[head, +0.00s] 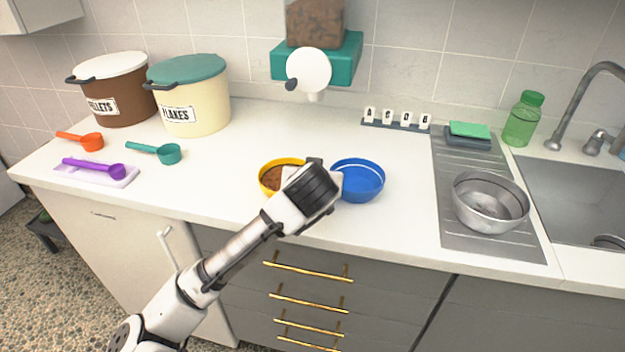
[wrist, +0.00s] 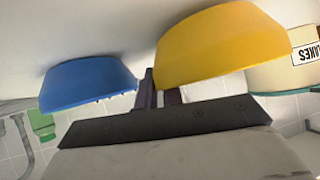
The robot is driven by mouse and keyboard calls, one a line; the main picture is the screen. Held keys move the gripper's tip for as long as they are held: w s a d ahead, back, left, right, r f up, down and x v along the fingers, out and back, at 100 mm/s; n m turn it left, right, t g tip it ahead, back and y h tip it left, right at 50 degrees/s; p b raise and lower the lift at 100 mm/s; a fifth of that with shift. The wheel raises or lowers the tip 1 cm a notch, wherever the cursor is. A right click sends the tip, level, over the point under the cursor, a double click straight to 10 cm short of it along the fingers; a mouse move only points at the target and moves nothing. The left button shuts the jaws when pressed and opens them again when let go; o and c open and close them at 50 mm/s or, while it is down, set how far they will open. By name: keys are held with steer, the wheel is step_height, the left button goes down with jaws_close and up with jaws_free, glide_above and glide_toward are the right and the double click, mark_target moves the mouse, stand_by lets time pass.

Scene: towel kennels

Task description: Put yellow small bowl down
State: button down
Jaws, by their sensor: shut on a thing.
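The yellow small bowl (head: 267,178) holds brown food and is at the middle of the white counter, partly hidden behind my wrist in the head view. In the wrist view the yellow bowl (wrist: 225,45) shows large, its wall at the fingers. My gripper (wrist: 158,92) is shut on its wall on the side facing the blue bowl. The head view mostly hides the fingers. The yellow bowl is at or close above the counter; I cannot tell if it touches. The blue bowl (head: 358,182) is just right of my gripper and also shows in the wrist view (wrist: 85,82).
Two lidded bins, brown (head: 115,92) and cream (head: 193,100), stand at the back left. Orange (head: 88,142), teal (head: 165,152) and purple (head: 108,169) scoops lie in front. A teal dispenser (head: 345,62) hangs behind. A metal bowl (head: 490,203) is on the drainboard at right.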

steer(key=shift+f, duration=0.35)
steer(key=shift+f, duration=0.2)
steer(key=c, duration=1.5)
jaws_free()
steer(key=shift+c, duration=0.2)
steer(key=shift+r, duration=0.1)
steer(key=d+b+v, duration=0.1)
steer(key=v, duration=1.1)
steer(key=shift+a+r+b, duration=0.15)
steer(key=shift+a+b, duration=0.15)
steer(key=shift+a, duration=0.15)
